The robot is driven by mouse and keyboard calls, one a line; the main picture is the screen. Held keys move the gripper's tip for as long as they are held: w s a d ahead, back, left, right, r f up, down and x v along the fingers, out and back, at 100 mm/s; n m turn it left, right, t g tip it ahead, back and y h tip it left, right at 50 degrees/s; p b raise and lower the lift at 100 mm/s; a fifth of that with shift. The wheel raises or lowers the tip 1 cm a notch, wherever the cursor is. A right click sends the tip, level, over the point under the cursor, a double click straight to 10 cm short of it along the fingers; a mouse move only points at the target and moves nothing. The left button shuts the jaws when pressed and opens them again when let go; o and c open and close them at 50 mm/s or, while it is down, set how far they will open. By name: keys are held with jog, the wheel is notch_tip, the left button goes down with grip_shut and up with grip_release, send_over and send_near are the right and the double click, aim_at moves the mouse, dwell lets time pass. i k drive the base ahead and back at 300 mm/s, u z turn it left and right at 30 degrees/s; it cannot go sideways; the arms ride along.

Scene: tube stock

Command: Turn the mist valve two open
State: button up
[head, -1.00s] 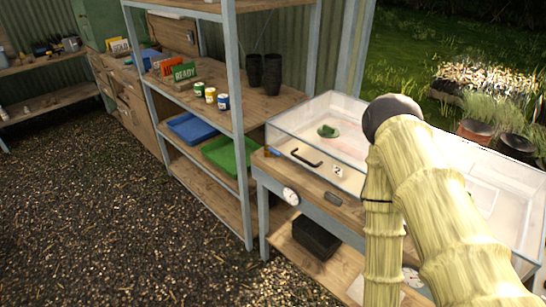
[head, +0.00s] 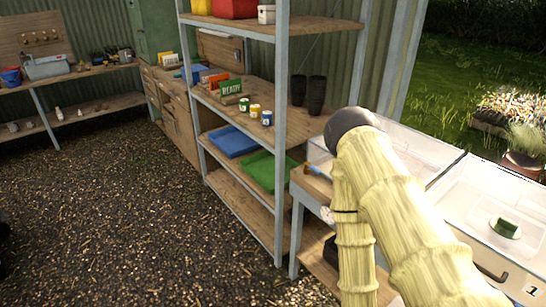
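The bench (head: 310,185) with clear-walled boxes stands at the right. On its front edge is a round white dial (head: 327,214), partly beside my arm. A small blue and orange piece (head: 316,171) sits near the bench's left corner; I cannot tell whether it is a valve. The box marked 1 (head: 465,222) shows a green piece on a dish (head: 505,229) and a dark handle. My arm hides most of the nearer box, and no label 2 shows now. I cannot pick out mist valve two. My arm rises across the bench; my gripper is outside the picture.
A wooden shelf rack (head: 225,108) stands left of the bench, holding a green tray (head: 262,170), a blue tray (head: 232,141), small cans and black pots (head: 308,92). Gravel floor (head: 120,210) is clear at the left. Lawn lies beyond the right side.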

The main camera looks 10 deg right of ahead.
aim_at(307, 165)
jog(key=u, duration=0.25)
jog(key=i, duration=0.85)
